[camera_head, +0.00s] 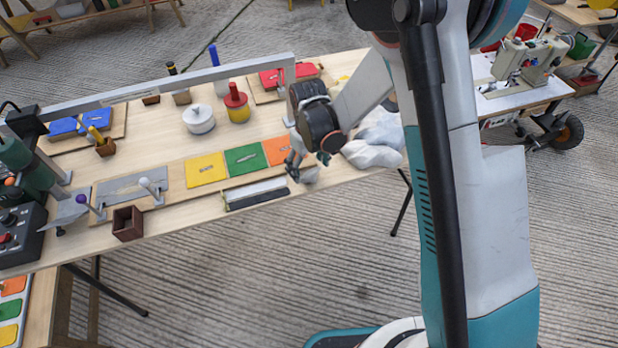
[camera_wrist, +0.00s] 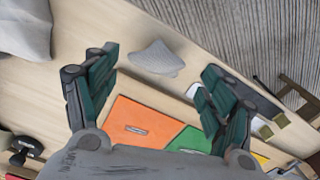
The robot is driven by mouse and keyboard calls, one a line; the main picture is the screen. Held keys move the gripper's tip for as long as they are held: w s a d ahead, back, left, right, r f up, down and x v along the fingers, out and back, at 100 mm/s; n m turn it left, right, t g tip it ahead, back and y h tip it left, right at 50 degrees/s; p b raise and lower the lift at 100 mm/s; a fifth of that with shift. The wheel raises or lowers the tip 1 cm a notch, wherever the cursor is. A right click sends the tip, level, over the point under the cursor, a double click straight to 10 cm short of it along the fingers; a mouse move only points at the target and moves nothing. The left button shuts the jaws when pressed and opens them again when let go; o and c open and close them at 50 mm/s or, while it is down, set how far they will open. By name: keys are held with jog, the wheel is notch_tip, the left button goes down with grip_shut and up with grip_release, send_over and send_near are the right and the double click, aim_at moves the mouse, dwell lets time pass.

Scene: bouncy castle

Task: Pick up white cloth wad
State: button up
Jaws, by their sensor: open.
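A small, pale grey-white crumpled wad (camera_wrist: 157,58) lies on the wooden table, centred between my fingertips in the wrist view. It also shows in the head view (camera_head: 309,175), partly beside my fingers near the table's front edge. My gripper (camera_head: 296,163) is open just above the table. In the wrist view my two fingers (camera_wrist: 160,66) are spread on either side of the wad, with nothing held. Whether they touch it cannot be told. A larger pile of whitish cloth (camera_head: 374,148) lies right of my gripper, and part of it fills the upper left of the wrist view (camera_wrist: 24,28).
Yellow (camera_head: 205,169), green (camera_head: 244,159) and orange (camera_head: 277,151) panels lie left of my gripper. A dark-and-white strip (camera_head: 255,193) lies along the front. A white round container (camera_head: 199,118) and a red-and-yellow one (camera_head: 237,103) stand behind. A sewing machine (camera_head: 527,60) is at right.

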aim_at(309, 173)
notch_tip(309, 173, down, 4)
jog(key=shift+r+b, duration=0.15)
jog(key=shift+b, duration=0.45)
jog(key=shift+d+r, duration=0.1)
jog(key=c, duration=0.9)
notch_tip(309, 173, up, 20)
jog(key=p, duration=0.6)
jog(key=shift+p, duration=0.3)
jog(key=shift+c, duration=0.2)
